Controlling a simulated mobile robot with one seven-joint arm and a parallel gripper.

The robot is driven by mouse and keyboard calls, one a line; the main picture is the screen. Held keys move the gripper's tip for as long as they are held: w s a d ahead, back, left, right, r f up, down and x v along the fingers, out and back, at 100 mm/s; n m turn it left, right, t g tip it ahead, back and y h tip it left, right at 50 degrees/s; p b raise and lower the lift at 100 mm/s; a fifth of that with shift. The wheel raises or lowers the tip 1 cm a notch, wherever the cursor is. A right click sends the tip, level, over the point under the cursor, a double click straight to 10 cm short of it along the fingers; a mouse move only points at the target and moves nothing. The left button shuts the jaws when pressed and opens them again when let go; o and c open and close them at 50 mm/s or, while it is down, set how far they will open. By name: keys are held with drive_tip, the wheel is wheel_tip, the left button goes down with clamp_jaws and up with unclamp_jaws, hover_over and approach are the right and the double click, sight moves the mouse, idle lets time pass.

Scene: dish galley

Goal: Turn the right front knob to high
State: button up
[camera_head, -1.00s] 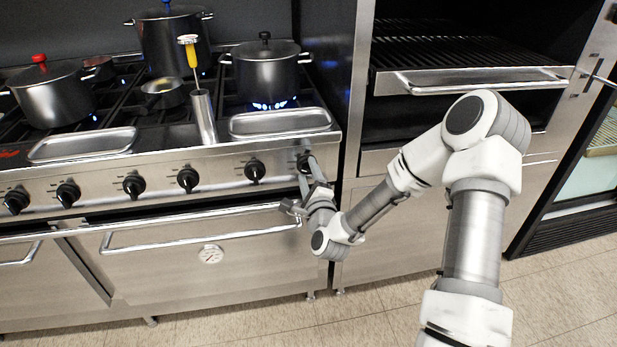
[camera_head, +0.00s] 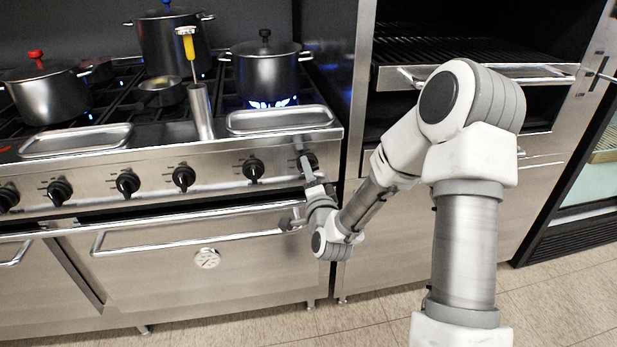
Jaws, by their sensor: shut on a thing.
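The rightmost black knob (camera_head: 311,159) is at the right end of the range's front panel, partly hidden by my fingers. My gripper (camera_head: 307,168) is at this knob and shut on it. My arm reaches in from the right, with the wrist below the knob. The knob's pointer and marks are too covered to read. Blue flame (camera_head: 272,103) burns under the right front pot (camera_head: 267,72), a steel pot with a black lid knob.
Several other black knobs, such as this one (camera_head: 253,169), line the panel to the left. The oven door handle (camera_head: 190,240) runs just below. Steel trays (camera_head: 280,120) lie along the front ledge, beside a canister (camera_head: 201,112) with a yellow-handled tool (camera_head: 188,47).

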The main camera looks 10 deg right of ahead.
idle(0.5)
drive_tip(key=o, duration=1.3)
drive_tip(key=shift+o, duration=0.2)
drive_tip(key=shift+s, duration=0.15)
